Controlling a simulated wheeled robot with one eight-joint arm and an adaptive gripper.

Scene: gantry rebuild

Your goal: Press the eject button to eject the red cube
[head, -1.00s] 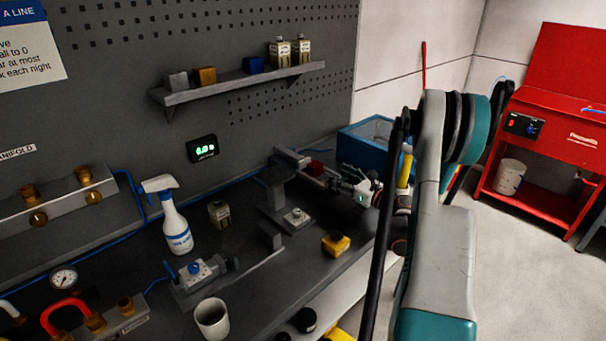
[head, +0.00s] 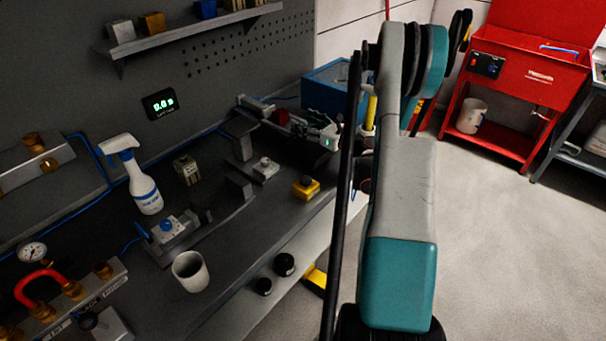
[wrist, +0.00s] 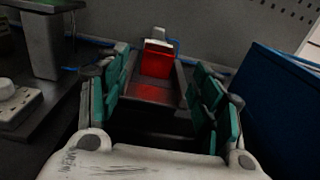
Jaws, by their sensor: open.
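The red cube (head: 282,117) sits on a grey track at the back right of the bench. In the wrist view the red cube (wrist: 158,60) lies straight ahead, in the channel between my fingers, with a pale block behind it. My gripper (head: 312,124) is open beside it, its teal-padded fingers spread; I cannot tell if they touch it. Three button boxes stand on the bench: a yellow box with a dark button (head: 305,186), a pale box with a grey button (head: 264,168) and a grey box with a blue button (head: 167,224). I cannot read which is the eject button.
A blue bin (head: 325,92) stands just right of the track. A spray bottle (head: 140,180), a white cup (head: 190,271) and a pressure gauge (head: 33,252) stand to the left. A small display (head: 159,104) hangs on the wall. A red cabinet (head: 515,95) is at right; the floor before it is clear.

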